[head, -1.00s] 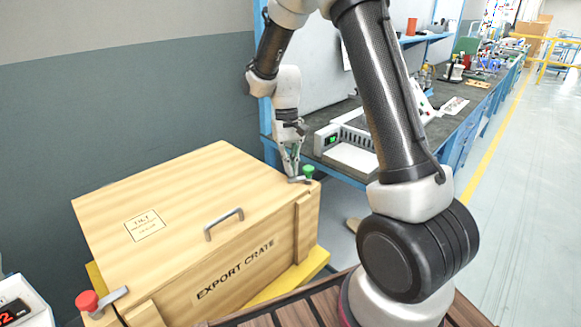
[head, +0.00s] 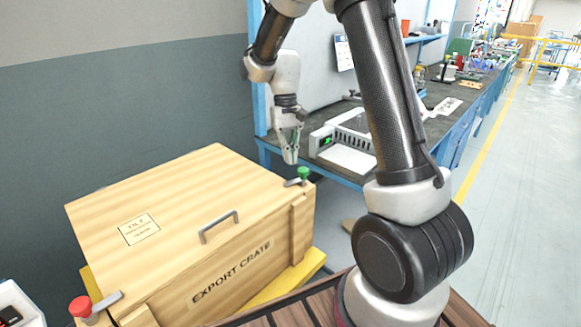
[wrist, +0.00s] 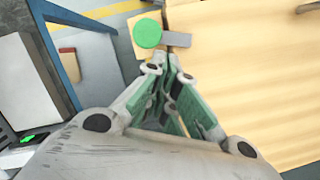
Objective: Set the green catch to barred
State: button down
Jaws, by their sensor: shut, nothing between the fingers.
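The green catch (head: 304,173) is a round green knob on a grey metal lever at the far right corner of the export crate (head: 185,200). In the wrist view the green knob (wrist: 147,33) is at the top, with its grey lever (wrist: 177,40) pointing right over the crate lid. My gripper (head: 290,160) is shut and empty. It hangs just left of and above the catch in the head view, apart from it. In the wrist view my fingertips (wrist: 165,68) are just below the knob and lever.
A red knob (head: 80,306) on a similar lever is at the crate's near left corner. A grey handle (head: 219,226) stands up from the lid. A workbench (head: 352,178) with a white device (head: 345,150) is behind and right of the crate.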

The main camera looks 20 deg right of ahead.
jog(key=v, duration=0.7)
jog(key=shift+r, duration=0.35)
jog(key=shift+w, duration=0.1)
